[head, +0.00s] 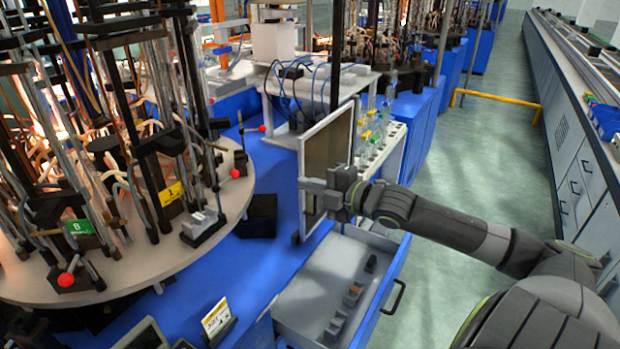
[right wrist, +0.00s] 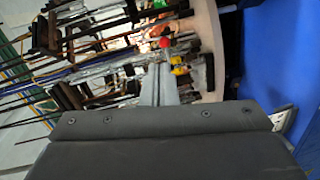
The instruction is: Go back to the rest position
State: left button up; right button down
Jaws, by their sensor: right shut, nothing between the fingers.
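My right arm reaches in from the lower right of the head view. Its gripper (head: 308,186) is shut and empty, and points left in front of a framed panel (head: 326,150). I cannot tell whether it touches the panel. In the right wrist view, the closed fingers (right wrist: 158,84) point toward the round table (right wrist: 208,50) with its rods and tubes. My left gripper is in neither view.
An open drawer (head: 290,303) with small blocks lies below my right forearm. The round turntable (head: 238,198) full of rods and tubes fills the left. A rack of vials (head: 385,150) stands behind the panel.

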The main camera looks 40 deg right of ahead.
dwell(0.6)
jog(key=s+a+f+m+g+h, duration=0.2)
jog(key=s+f+m, duration=0.3)
jog(key=f, duration=0.4)
jog(key=s+a+f+m+g+h, duration=0.2)
jog(key=s+a+f+m+g, duration=0.15)
jog(key=s+f, duration=0.35)
jog(key=s+a+f+m+g+h, duration=0.1)
jog(key=s+f+m+g, duration=0.1)
jog(key=s+f+m, duration=0.3)
jog(key=s+a+f+m+g+h, duration=0.1)
jog(key=s+a+m+g, duration=0.15)
jog(key=s, duration=0.35)
jog(key=s+a+f+m+g+h, duration=0.1)
jog(key=s+f+m+g, duration=0.1)
jog(key=s+f+m, duration=0.3)
notch_tip(320, 180, down, 22)
jog(key=d+g, duration=0.1)
jog(key=d, duration=0.1)
jog(key=s+a+f+g+y, duration=0.1)
jog(key=s+f, duration=1.5)
jog(key=shift+n, duration=0.3)
